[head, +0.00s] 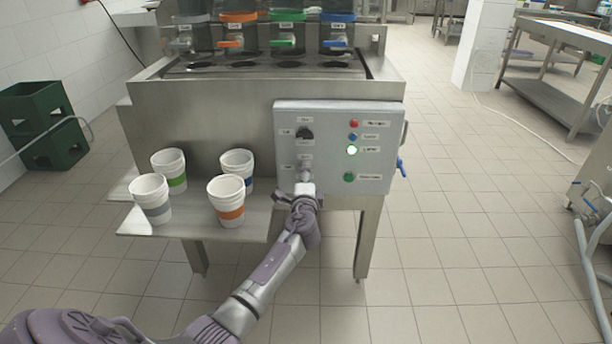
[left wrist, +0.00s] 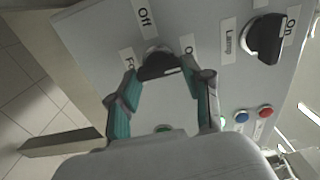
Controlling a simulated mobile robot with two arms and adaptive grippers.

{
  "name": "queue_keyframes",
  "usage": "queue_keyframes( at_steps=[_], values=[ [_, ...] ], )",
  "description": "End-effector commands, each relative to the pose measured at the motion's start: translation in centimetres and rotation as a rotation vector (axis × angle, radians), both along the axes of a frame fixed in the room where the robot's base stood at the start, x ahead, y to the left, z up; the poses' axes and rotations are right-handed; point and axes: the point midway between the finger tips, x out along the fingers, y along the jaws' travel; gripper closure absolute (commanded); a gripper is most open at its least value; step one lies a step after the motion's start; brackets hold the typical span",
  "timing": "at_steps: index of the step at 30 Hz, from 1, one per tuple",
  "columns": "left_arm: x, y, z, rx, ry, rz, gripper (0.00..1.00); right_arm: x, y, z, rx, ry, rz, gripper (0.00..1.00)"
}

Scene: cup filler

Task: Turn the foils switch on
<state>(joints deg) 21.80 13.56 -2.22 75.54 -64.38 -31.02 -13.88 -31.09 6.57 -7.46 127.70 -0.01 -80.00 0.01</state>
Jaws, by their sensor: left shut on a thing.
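The grey control panel (head: 378,190) is on the front of the steel machine. Its foils switch is a black rotary knob (left wrist: 160,66), the lower of two knobs, with its label partly hidden in the left wrist view. An Off label and a partly covered label sit beside it. My left gripper (head: 305,188) is at this lower knob in the head view. In the left wrist view its fingers (left wrist: 160,88) are on either side of the knob, shut on it. I cannot tell exactly which mark the knob points to. My right gripper is not in view.
The lamp knob (left wrist: 265,38) is beside the foils knob. A lit lamp (head: 352,150), red and blue lights and a green button (head: 349,177) are on the panel's right. Several stacked cups stand on the steel shelf (head: 190,226) to the left.

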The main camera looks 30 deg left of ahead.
Motion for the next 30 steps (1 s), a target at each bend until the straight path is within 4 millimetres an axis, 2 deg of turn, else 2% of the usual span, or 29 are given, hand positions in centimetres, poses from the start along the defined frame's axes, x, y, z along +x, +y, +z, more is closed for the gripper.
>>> queue_keyframes(
  at_steps=[15,16,20,30],
  values=[
    [-0.04,-0.09,-0.28,0.018,0.016,-0.001,0.85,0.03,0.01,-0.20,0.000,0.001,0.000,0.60],
    [-0.04,-0.09,-0.28,0.018,0.016,-0.001,0.47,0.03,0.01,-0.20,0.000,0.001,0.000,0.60],
    [-0.04,-0.07,-0.24,0.017,0.014,-0.001,0.25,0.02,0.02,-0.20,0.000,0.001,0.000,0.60],
    [-0.15,-0.12,-0.12,0.016,0.011,-0.001,0.25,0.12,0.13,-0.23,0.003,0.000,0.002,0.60]
  ],
)
